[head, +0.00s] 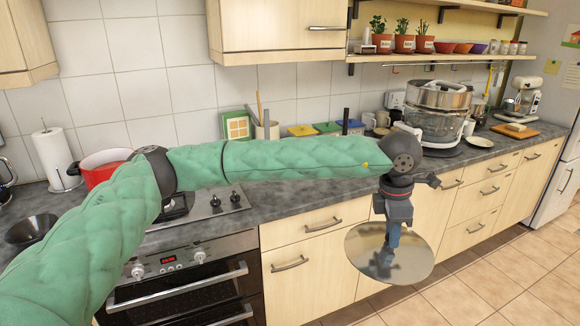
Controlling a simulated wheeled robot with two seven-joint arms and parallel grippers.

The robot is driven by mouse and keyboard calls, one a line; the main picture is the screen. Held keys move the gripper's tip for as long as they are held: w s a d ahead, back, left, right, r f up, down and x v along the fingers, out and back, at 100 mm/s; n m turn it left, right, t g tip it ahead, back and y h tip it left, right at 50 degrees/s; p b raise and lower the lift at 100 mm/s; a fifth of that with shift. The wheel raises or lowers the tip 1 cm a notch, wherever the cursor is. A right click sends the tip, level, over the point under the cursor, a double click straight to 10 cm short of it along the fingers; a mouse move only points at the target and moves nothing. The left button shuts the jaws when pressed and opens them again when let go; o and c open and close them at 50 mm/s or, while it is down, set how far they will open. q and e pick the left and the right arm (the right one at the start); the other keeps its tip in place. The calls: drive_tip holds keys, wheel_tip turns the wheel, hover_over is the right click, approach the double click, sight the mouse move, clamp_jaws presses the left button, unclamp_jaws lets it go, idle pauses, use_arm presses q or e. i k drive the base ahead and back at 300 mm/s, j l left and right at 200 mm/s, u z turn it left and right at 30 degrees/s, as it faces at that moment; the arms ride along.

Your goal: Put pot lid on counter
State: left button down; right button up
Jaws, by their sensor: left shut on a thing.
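The pot lid (411,268), a round shiny disc, hangs from my left gripper (391,236) in front of the cabinet drawers, apart from the counter. My left gripper points down and is shut on the lid near its middle; its fingertips and the lid's knob are hard to make out. The grey counter (290,201) runs along the wall behind my left arm, which hides part of it. My right gripper is not in view.
A red pot (100,167) stands at the left by the stove (205,207), above an oven. A large glass-bowled appliance (437,112) stands on the counter at the right. The counter front between stove and appliance looks mostly clear.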

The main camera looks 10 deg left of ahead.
sight(278, 187)
drive_tip(key=i+j, duration=1.2)
drive_tip(key=j, duration=0.1)
